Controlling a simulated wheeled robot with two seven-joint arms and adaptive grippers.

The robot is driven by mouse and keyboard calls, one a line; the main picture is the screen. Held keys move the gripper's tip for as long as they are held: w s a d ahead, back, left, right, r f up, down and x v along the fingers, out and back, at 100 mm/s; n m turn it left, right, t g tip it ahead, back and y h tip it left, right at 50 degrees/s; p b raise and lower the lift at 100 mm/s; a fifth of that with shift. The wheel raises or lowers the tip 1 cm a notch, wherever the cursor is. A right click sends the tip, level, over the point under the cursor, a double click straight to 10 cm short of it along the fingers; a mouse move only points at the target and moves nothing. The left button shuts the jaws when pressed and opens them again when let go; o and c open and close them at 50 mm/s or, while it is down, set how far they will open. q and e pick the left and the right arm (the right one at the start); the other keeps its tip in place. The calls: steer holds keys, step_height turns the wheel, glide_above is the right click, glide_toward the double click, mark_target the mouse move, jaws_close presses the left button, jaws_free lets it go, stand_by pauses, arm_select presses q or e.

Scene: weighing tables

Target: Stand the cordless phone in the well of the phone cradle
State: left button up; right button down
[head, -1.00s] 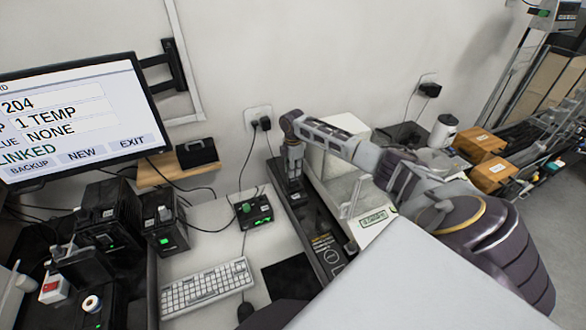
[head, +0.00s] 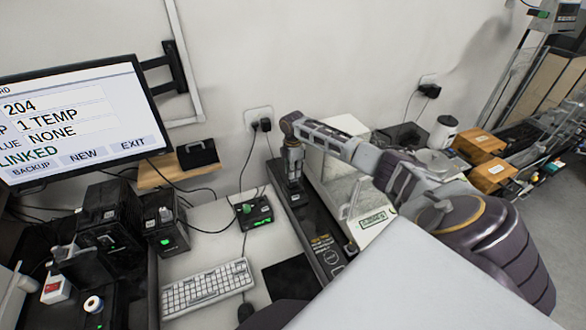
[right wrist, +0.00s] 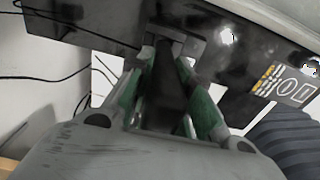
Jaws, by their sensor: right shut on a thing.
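My right gripper (head: 294,178) points down over the long black panel at the back of the desk, left of the white scale. In the right wrist view its green-padded fingers (right wrist: 171,98) are shut on a dark, narrow body, the cordless phone (right wrist: 168,88). The phone is mostly hidden by the gripper in the head view. Beyond the phone's far end a grey block shows (right wrist: 181,43); I cannot tell whether it is the phone cradle or whether the phone touches it. My left gripper is not in view.
A white scale (head: 372,219) stands close right of the gripper. A green-lit control box (head: 255,213) and a keyboard (head: 208,290) lie to the left. A black box (head: 197,155) sits on a wooden wall shelf. Cables hang behind.

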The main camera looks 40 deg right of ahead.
steer(key=shift+p, duration=0.4)
stand_by(0.4)
steer(key=shift+f+b, duration=0.45)
steer(key=shift+f, duration=0.95)
stand_by(2.4)
steer(key=c, duration=1.2)
jaws_free()
steer(key=o, duration=0.6)
steer(key=shift+c, duration=0.2)
steer(key=shift+r, duration=0.2)
steer(key=shift+r+p, duration=0.55)
steer(key=shift+r, duration=3)
